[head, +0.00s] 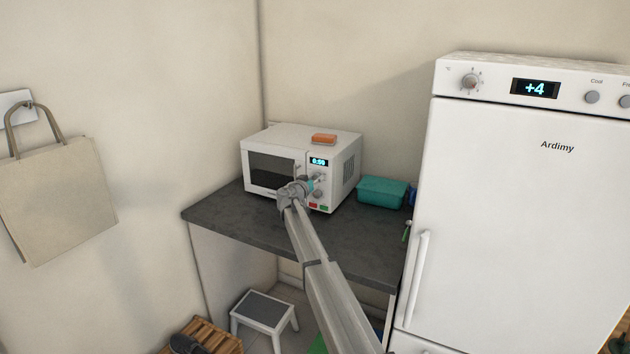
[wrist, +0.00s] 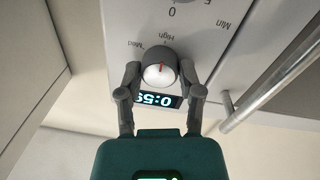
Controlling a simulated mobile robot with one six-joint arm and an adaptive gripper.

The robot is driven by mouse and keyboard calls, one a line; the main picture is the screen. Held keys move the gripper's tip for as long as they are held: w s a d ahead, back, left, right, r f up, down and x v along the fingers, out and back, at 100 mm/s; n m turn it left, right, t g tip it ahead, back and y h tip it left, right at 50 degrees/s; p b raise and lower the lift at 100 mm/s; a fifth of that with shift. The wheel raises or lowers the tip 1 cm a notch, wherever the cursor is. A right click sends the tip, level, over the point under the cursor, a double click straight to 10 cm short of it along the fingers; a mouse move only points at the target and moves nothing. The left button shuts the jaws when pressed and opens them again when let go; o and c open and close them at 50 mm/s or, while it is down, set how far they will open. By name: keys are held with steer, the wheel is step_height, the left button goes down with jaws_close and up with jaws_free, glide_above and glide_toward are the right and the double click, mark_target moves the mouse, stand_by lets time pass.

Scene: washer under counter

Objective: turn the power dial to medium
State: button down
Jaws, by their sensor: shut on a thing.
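The white microwave (head: 349,177) stands on the dark counter, its display reading 0:59. In the wrist view, which is upside down, the power dial (wrist: 160,73) is a grey knob with a pale face and a red mark. The mark points up in that view, toward the "High" label; "Med" (wrist: 138,45) is to its left. My gripper (wrist: 159,77) is shut on the power dial, one finger on each side. In the head view my gripper (head: 303,187) is at the control panel and partly hides the dial.
An orange block (head: 324,138) lies on the microwave. A teal container (head: 382,192) stands to its right on the counter (head: 235,208). A tall white fridge (head: 510,220) stands at the right. The microwave's door handle (wrist: 270,90) runs beside the panel in the wrist view.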

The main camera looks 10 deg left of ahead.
steer(key=n, duration=0.5)
steer(key=shift+n+b, duration=0.3)
steer(key=shift+n, duration=0.1)
steer(key=n, duration=0.6)
steer(key=shift+t, duration=0.3)
steer(key=shift+c, duration=1.3)
jaws_free()
steer(key=shift+w, duration=0.1)
steer(key=shift+m, duration=0.4)
